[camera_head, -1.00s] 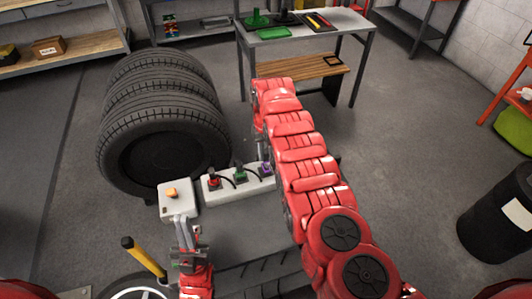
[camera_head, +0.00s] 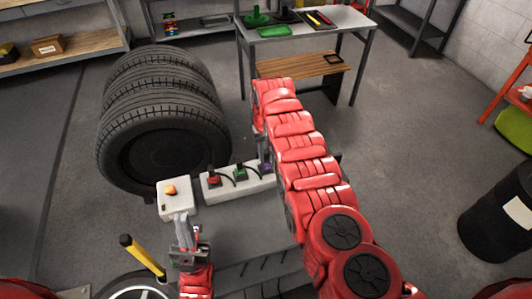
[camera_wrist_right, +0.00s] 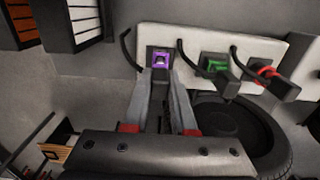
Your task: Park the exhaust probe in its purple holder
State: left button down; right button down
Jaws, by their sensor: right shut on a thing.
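The purple holder (camera_wrist_right: 160,59) is at one end of a white strip, just beyond my right fingertips in the right wrist view. A little purple also shows in the head view (camera_head: 265,166), mostly covered by my right arm. My right gripper (camera_wrist_right: 160,80) is shut on the exhaust probe, which is largely hidden between the fingers. Its tips are close in front of the holder. I cannot tell whether the probe is seated. My left gripper (camera_head: 181,220) is near the front edge of a white box with an orange button (camera_head: 170,190). Its jaw opening is unclear.
The white strip (camera_head: 222,190) also carries a red unit (camera_head: 213,176) and a green unit (camera_head: 240,173), with dark cables. Big tyres (camera_head: 160,120) stand behind it at left.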

jog(key=shift+f, duration=0.15)
jog(key=shift+f+b, duration=0.6)
jog(key=shift+b, duration=0.05)
jog(key=c, duration=0.7)
grip_release()
jog(key=shift+o, duration=0.2)
jog(key=shift+r, duration=0.15)
notch_tip(320, 180, up, 10)
jog(key=p, duration=0.9)
notch_tip(320, 180, up, 7)
